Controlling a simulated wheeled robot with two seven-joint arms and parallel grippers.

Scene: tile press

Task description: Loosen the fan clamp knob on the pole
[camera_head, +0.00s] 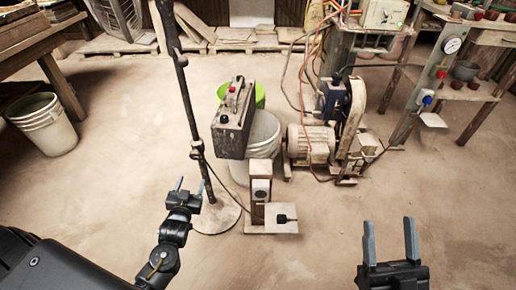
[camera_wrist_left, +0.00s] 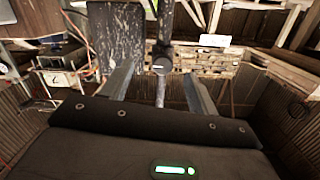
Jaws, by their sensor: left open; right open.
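A thin dark pole (camera_head: 184,95) rises from a round base (camera_head: 222,217) on the floor, left of centre. A small dark clamp (camera_head: 197,148) sits on its lower part; its knob is too small to make out there. My left gripper (camera_head: 189,186) is open and empty, beside the pole's foot and below the clamp. In the left wrist view the pole (camera_wrist_left: 165,22) stands ahead between the open fingers (camera_wrist_left: 160,87), with a dark round knob-like part (camera_wrist_left: 161,66) on it, apart from them. My right gripper (camera_head: 390,240) is open and empty at lower right, far from the pole.
A dark box (camera_head: 233,122) with a red-topped part stands just right of the pole, before a white bucket (camera_head: 264,133). A small stand with a flat plate (camera_head: 283,226) lies below it. A motor (camera_head: 311,145) stands further right. The front floor is clear.

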